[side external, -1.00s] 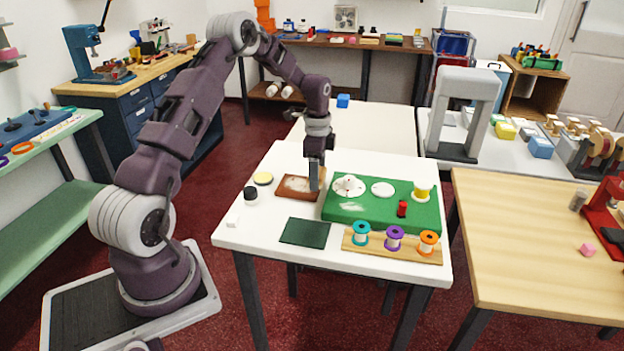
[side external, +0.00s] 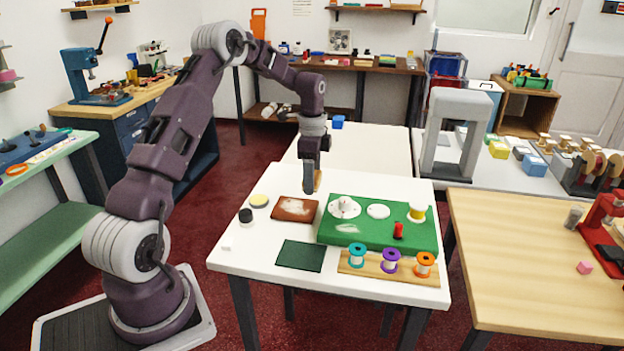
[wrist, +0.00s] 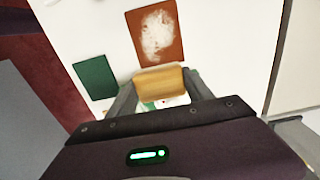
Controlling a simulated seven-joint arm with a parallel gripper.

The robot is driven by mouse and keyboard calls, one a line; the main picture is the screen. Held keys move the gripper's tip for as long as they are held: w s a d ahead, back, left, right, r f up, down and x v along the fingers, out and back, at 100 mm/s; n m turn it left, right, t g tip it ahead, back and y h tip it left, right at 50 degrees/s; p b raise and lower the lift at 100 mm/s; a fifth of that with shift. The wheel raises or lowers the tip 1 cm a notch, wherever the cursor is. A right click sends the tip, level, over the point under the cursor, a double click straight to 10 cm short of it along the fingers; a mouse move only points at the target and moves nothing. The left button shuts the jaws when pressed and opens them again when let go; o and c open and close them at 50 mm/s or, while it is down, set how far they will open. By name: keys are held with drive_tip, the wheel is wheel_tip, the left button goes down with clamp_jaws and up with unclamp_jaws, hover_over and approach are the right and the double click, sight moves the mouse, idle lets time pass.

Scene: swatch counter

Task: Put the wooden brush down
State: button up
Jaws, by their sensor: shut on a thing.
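My gripper (side external: 311,188) is shut on the wooden brush (wrist: 162,80), whose tan wooden body spans between the two fingers in the wrist view. In the side view a small part of the brush (side external: 318,181) shows beside the fingers. They appear near the back edge of the brown board, above the white table; the exact height is hard to tell. The brush's underside is hidden.
The brown board (side external: 296,209) bears a white powdery patch. A dark green square (side external: 301,256) lies in front of it. A black-capped jar (side external: 246,217) and yellow disc (side external: 259,200) stand left.

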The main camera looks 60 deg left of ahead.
drive_tip(key=shift+s, duration=0.15)
drive_tip(key=s, duration=0.8)
hover_over(259, 247)
wheel_tip(259, 247, down, 9)
drive_tip(key=shift+s+d+f, duration=0.1)
drive_tip(key=shift+f, duration=0.1)
